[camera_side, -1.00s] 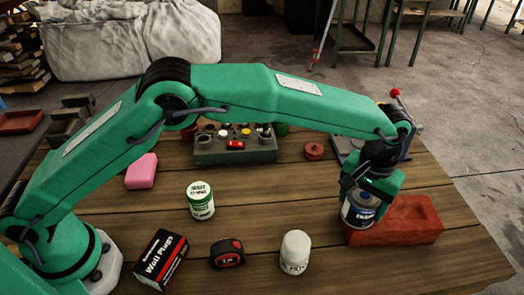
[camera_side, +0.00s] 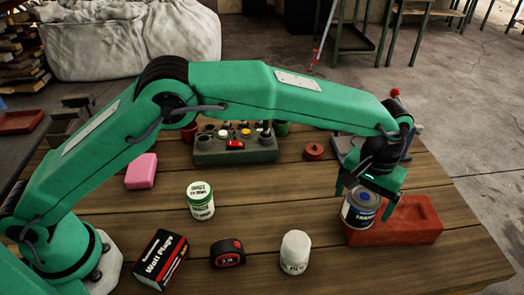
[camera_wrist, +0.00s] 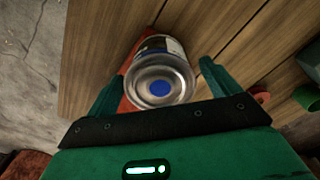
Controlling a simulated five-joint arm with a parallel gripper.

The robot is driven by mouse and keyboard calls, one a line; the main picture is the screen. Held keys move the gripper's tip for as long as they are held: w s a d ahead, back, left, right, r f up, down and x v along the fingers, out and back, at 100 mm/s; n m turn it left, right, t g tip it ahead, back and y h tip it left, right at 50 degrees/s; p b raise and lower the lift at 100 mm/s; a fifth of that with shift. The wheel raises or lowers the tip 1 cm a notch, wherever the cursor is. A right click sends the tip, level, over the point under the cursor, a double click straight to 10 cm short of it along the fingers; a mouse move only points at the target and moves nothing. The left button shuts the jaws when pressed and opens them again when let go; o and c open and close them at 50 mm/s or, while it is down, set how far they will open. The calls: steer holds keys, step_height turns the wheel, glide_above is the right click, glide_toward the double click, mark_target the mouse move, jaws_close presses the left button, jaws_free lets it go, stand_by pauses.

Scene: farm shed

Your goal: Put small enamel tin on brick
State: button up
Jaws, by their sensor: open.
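The small enamel tin (camera_side: 360,210), silver with a blue label and a blue spot on its lid, stands at the left end of the red brick (camera_side: 415,222). In the wrist view the tin (camera_wrist: 160,84) sits between the two fingers, with a strip of the brick (camera_wrist: 127,106) showing beside it. My gripper (camera_side: 368,196) is open around the upper part of the tin, with a gap beside it in the wrist view. The tin's base and its contact with the brick are partly hard to make out.
A white jar (camera_side: 295,252), a tape measure (camera_side: 228,252), a wall plugs box (camera_side: 161,258) and a green-and-white tin (camera_side: 200,200) stand on the wooden table. A pink block (camera_side: 141,171), a grey holder (camera_side: 235,150) and a red disc (camera_side: 314,151) lie farther back. Bare planks lie between.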

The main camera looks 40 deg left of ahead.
mark_target(361, 193)
step_height(361, 193, up, 11)
stand_by(0.5)
stand_by(0.5)
steer(key=s+a+r+t, duration=0.15)
steer(key=a+r, duration=0.25)
steer(key=a, duration=0.4)
steer(key=s+a+r+h, duration=0.15)
steer(key=a+r, duration=0.25)
steer(key=a, duration=0.4)
steer(key=s+a+r+t+y, duration=0.1)
steer(key=s+a+r, duration=0.25)
steer(key=a, duration=0.55)
steer(key=s+a+f+t, duration=0.1)
steer(key=s+a+f, duration=0.2)
steer(key=s+a, duration=0.4)
steer(key=s+a+f+t, duration=0.2)
steer(key=s+a+f, duration=0.2)
steer(key=s+a, duration=0.3)
steer(key=s, duration=0.3)
steer(key=shift+s+a+f, duration=0.2)
steer(key=shift+s+a, duration=0.1)
steer(key=shift+s, duration=0.05)
